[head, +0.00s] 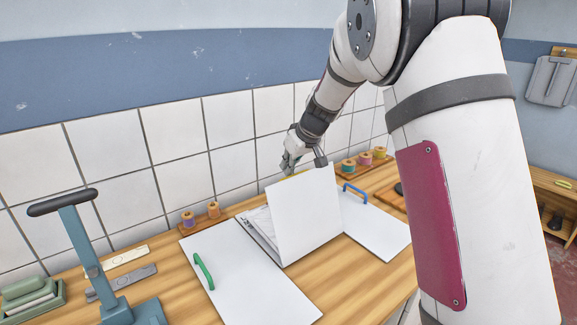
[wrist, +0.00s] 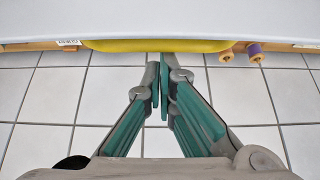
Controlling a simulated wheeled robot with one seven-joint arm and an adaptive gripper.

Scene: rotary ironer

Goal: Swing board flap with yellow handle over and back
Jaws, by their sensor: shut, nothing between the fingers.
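The white board flap (head: 305,210) stands raised and tilted between two flat white boards in the head view. Its broad face fills the top of the wrist view (wrist: 160,18). The yellow handle (wrist: 155,46) lies along the flap's edge; only a thin strip of it shows in the head view (head: 297,175). My gripper (head: 291,165) is at the flap's upper edge, beside the handle. In the wrist view its fingertips (wrist: 162,70) are together and empty, just short of the handle. I cannot tell whether they touch it.
A white board with a green handle (head: 204,271) lies left, one with a blue handle (head: 355,193) right. A teal lever press (head: 85,250) stands at the left front. Thread spools (head: 365,158) stand at the back. The tiled wall (head: 175,135) is close behind.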

